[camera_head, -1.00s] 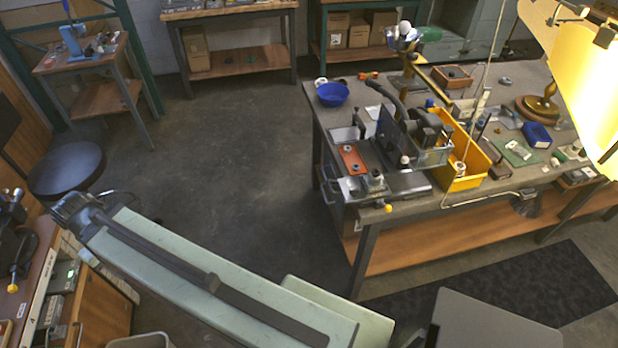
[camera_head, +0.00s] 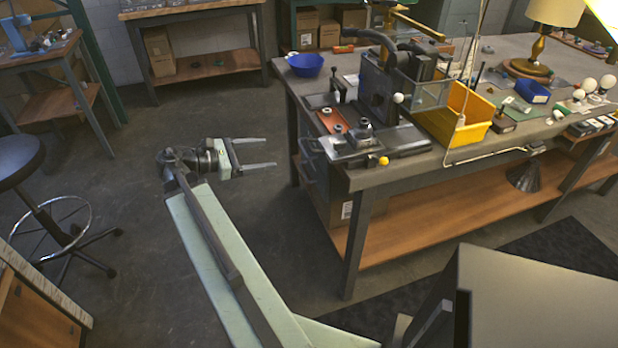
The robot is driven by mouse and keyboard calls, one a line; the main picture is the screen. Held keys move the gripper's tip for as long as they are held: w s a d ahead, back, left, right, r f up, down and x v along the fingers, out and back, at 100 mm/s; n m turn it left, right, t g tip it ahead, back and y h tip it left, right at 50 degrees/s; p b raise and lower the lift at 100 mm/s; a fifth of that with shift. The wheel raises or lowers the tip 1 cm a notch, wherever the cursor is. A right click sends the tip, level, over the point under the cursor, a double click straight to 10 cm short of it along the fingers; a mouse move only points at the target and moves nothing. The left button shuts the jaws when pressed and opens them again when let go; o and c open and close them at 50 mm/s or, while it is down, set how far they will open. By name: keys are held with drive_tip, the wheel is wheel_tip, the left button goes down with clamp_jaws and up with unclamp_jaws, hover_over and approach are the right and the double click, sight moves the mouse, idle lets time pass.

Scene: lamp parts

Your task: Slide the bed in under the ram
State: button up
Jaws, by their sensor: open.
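A dark press-like machine (camera_head: 376,92) stands at the left end of the workbench, behind a clear guard (camera_head: 420,92). A low, flat dark bed (camera_head: 402,141) lies in front of it, with a yellow ball knob (camera_head: 384,160) at its front edge. A small dark fitting (camera_head: 364,132) is on the bed's left part. The ram itself cannot be made out clearly. My gripper (camera_head: 275,152) is open and empty, its two fingers pointing right toward the bench. It is left of the bed and apart from it.
An orange plate (camera_head: 331,121) with small parts lies left of the bed. A yellow bin (camera_head: 455,122) stands to its right, and a blue bowl (camera_head: 305,65) behind. Lamp parts cover the right of the workbench (camera_head: 340,178). A stool (camera_head: 20,160) stands far left; the floor between is clear.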

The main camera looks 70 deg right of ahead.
sight(309, 143)
drive_tip(key=s+d+g, duration=0.1)
drive_tip(key=s+d, duration=0.1)
drive_tip(key=s, duration=0.1)
drive_tip(key=s+d+g+b, duration=0.1)
drive_tip(key=s+d, duration=0.2)
drive_tip(key=s, duration=0.1)
drive_tip(key=s+d+r+g, duration=0.1)
drive_tip(key=s+d, duration=0.1)
drive_tip(key=s, duration=0.2)
drive_tip(key=shift+s+d+n+b, duration=0.15)
drive_tip(key=shift+d+n+b, duration=0.2)
drive_tip(key=shift+n, duration=0.05)
drive_tip(key=shift+f, duration=0.1)
